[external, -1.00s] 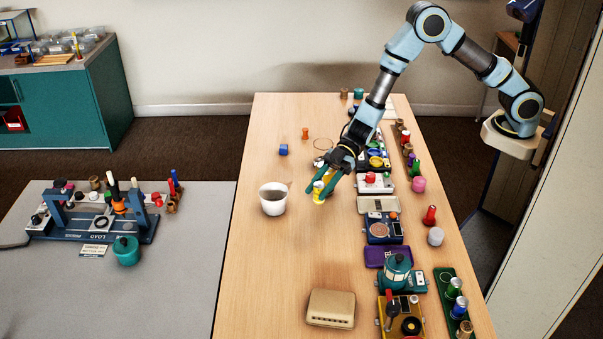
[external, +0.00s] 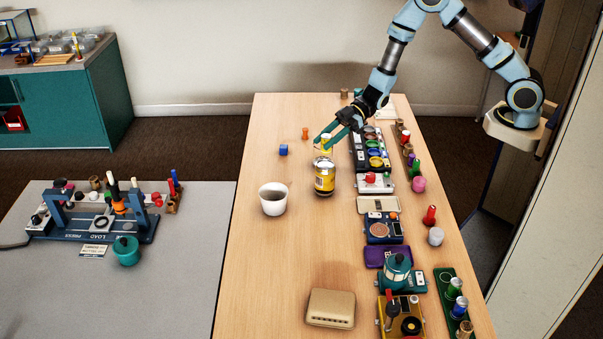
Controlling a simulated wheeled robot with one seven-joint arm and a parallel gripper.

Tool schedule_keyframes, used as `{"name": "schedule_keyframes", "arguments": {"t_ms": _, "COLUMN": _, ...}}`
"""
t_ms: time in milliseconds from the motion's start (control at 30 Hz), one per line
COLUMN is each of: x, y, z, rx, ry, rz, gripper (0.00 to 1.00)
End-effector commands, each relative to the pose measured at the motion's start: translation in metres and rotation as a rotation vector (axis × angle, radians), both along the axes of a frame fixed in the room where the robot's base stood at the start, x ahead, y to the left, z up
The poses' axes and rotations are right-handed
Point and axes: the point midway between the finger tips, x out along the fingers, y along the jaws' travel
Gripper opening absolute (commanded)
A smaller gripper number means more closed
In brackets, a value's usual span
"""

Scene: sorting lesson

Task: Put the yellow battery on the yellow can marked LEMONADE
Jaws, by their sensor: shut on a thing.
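The yellow can (external: 324,179) stands upright on the wooden table, right of the white cup. It has a pale label band, whose lettering is too small to read. My gripper (external: 325,143) is directly above the can in the picture, its green fingers shut on the yellow battery (external: 327,145). The battery looks upright over the can's top, partly hidden by the fingers. I cannot tell whether its lower end touches the can.
A white cup (external: 273,199) stands left of the can. A blue cube (external: 283,150) and an orange piece (external: 305,133) lie farther back. Several devices, including a red-topped white one (external: 374,183), line the right side. A beige box (external: 330,308) lies in front; the table between is clear.

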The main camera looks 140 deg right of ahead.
Motion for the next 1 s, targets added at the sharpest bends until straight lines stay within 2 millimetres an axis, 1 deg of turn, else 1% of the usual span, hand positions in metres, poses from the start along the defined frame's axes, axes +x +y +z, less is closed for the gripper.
{"name": "schedule_keyframes", "arguments": {"t_ms": 67, "x": 0.000, "y": 0.000, "z": -0.006, "rx": 0.001, "ry": 0.000, "rz": 0.001, "gripper": 0.00}}
{"name": "schedule_keyframes", "arguments": {"t_ms": 200, "x": 0.000, "y": 0.001, "z": -0.026, "rx": 0.003, "ry": 0.002, "rz": 0.001, "gripper": 0.00}}
{"name": "schedule_keyframes", "arguments": {"t_ms": 333, "x": 0.000, "y": 0.000, "z": -0.039, "rx": 0.000, "ry": 0.000, "rz": 0.000, "gripper": 0.00}}
{"name": "schedule_keyframes", "arguments": {"t_ms": 400, "x": 0.000, "y": 0.000, "z": -0.043, "rx": 0.000, "ry": 0.000, "rz": 0.000, "gripper": 0.00}}
{"name": "schedule_keyframes", "arguments": {"t_ms": 667, "x": 0.000, "y": 0.000, "z": -0.044, "rx": -0.001, "ry": 0.000, "rz": 0.000, "gripper": 0.00}}
{"name": "schedule_keyframes", "arguments": {"t_ms": 767, "x": 0.000, "y": 0.000, "z": -0.048, "rx": -0.001, "ry": 0.000, "rz": 0.000, "gripper": 0.00}}
{"name": "schedule_keyframes", "arguments": {"t_ms": 800, "x": 0.000, "y": 0.000, "z": -0.047, "rx": -0.001, "ry": 0.000, "rz": 0.000, "gripper": 0.42}}
{"name": "schedule_keyframes", "arguments": {"t_ms": 1000, "x": 0.000, "y": 0.000, "z": -0.046, "rx": -0.001, "ry": 0.000, "rz": 0.000, "gripper": 0.65}}
